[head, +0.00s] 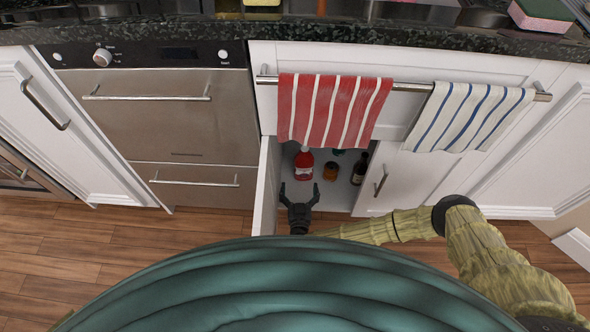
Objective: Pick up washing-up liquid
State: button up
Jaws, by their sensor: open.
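A red bottle (303,163) with a pale label stands in the open cupboard under the counter. It may be the washing-up liquid, but the label is too small to read. My gripper (299,187) is open and empty, low at the cupboard opening. Its two fingers point into the cupboard towards the red bottle. I cannot tell how much space lies between the fingertips and the bottle. The bottle's top is close under the hanging red towel.
An amber jar (330,171) and a dark bottle (360,168) stand to the right in the cupboard. An open door (266,187) borders the left side. Red-striped (334,110) and blue-striped (468,117) towels hang above. Wooden floor (120,240) lies clear at left.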

aim_at(304, 168)
jog(key=shift+w+d+f+h, duration=0.2)
jog(key=shift+f+h, duration=0.1)
jog(key=shift+h, duration=0.1)
jog(key=shift+w+t+b, duration=0.1)
jog(key=shift+t+b, duration=0.2)
jog(key=shift+b, duration=0.05)
jog(key=w+b, duration=0.1)
jog(key=w, duration=0.4)
jog(key=shift+w, duration=0.1)
jog(key=shift+w+d+b, duration=0.2)
jog(key=shift+w+b, duration=0.1)
jog(key=shift+w, duration=0.2)
jog(key=shift+w+d+b, duration=0.15)
jog(key=shift+w+b, duration=0.2)
jog(key=shift+w, duration=0.75)
jog(key=shift+w+d+b, duration=0.1)
jog(key=shift+w+b, duration=0.25)
jog(key=shift+w, duration=0.7)
jog(key=c, duration=1.3)
jog(key=shift+c, duration=1.2)
